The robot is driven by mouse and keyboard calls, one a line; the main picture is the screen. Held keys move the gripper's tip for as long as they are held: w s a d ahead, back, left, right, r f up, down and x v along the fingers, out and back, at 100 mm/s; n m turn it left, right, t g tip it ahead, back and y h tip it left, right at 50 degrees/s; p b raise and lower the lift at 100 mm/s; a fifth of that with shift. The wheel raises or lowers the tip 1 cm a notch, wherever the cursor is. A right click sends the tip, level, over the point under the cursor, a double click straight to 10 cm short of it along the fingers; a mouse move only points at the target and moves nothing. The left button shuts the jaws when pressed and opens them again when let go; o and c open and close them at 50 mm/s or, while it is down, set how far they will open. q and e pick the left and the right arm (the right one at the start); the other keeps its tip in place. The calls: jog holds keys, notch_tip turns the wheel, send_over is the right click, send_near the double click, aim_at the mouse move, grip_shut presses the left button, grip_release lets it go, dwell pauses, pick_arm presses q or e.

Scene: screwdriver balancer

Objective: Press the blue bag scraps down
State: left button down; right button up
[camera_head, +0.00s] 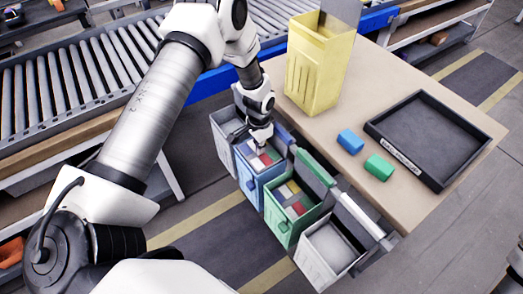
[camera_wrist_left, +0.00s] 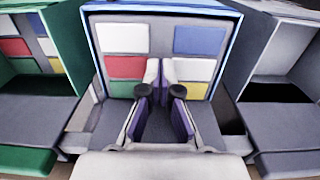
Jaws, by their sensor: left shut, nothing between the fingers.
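The blue bin (camera_head: 273,174) hangs at the table's front edge, between a grey bin and a green bin. Flat coloured scraps (camera_head: 262,159) lie inside it; in the left wrist view the scraps (camera_wrist_left: 193,40) are white, blue, red, green and yellow pieces in two columns. My left gripper (camera_head: 261,147) points down into the blue bin over the scraps. In the left wrist view the gripper (camera_wrist_left: 160,90) is shut and empty, its fingers in front of the scraps. I cannot tell whether the tips touch them. My right gripper is not in view.
A green bin (camera_head: 279,222) with scraps and a pale bin (camera_head: 318,262) stand to the right; a grey bin (camera_head: 222,146) is left. On the table are a yellow bin (camera_head: 313,75), a blue block (camera_head: 350,141), a green block (camera_head: 379,167) and a black tray (camera_head: 430,135).

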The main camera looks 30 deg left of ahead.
aim_at(259, 157)
pick_arm(q)
jog(key=shift+f+b, duration=1.6)
jog(key=shift+f, duration=0.85)
jog(key=shift+r, duration=0.2)
notch_tip(259, 157, up, 9)
jog(key=p, duration=0.8)
jog(key=shift+s, duration=0.1)
